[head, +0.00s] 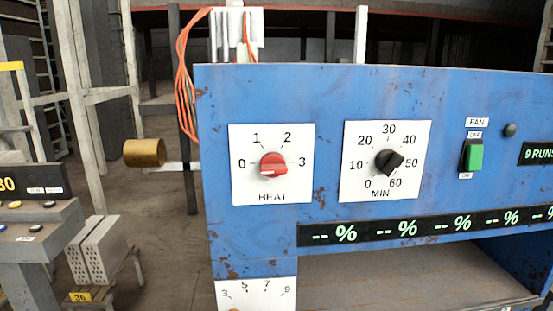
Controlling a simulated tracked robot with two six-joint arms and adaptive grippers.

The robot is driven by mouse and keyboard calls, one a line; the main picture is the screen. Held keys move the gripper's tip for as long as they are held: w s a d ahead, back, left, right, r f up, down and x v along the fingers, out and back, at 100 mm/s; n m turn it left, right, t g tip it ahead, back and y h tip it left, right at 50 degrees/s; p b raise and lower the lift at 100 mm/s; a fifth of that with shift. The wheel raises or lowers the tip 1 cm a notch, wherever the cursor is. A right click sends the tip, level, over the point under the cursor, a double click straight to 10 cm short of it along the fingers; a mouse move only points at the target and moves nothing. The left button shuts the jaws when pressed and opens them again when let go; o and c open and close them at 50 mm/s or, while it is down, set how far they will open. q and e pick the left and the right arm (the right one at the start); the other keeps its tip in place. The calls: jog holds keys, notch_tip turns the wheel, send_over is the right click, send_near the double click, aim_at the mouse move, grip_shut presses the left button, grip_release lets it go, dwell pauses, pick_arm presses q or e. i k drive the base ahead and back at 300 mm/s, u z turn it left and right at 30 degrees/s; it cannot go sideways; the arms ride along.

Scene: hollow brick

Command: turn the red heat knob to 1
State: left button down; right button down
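The red heat knob (273,163) sits in the middle of a white dial plate (242,190) on the blue panel. The plate reads 0 at left, 1 at upper left, 2 at upper right and 3 at right, with HEAT below. A pale band runs roughly sideways across the knob's lower face, along the 0-to-3 line. I cannot tell for certain which number it points at. Neither of my grippers is in view, and nothing touches the knob.
Right of it is a black MIN knob (389,162), then a green fan switch (473,156). A row of percent displays (380,231) runs below. A brass cylinder (144,153) sticks out left of the panel. The space before the panel looks clear.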

aim_at(273, 165)
jog(key=u, duration=0.15)
jog(key=i, duration=0.25)
jog(key=z, duration=0.65)
jog(key=k, duration=1.75)
jog(key=u, duration=0.6)
jog(key=i, duration=1)
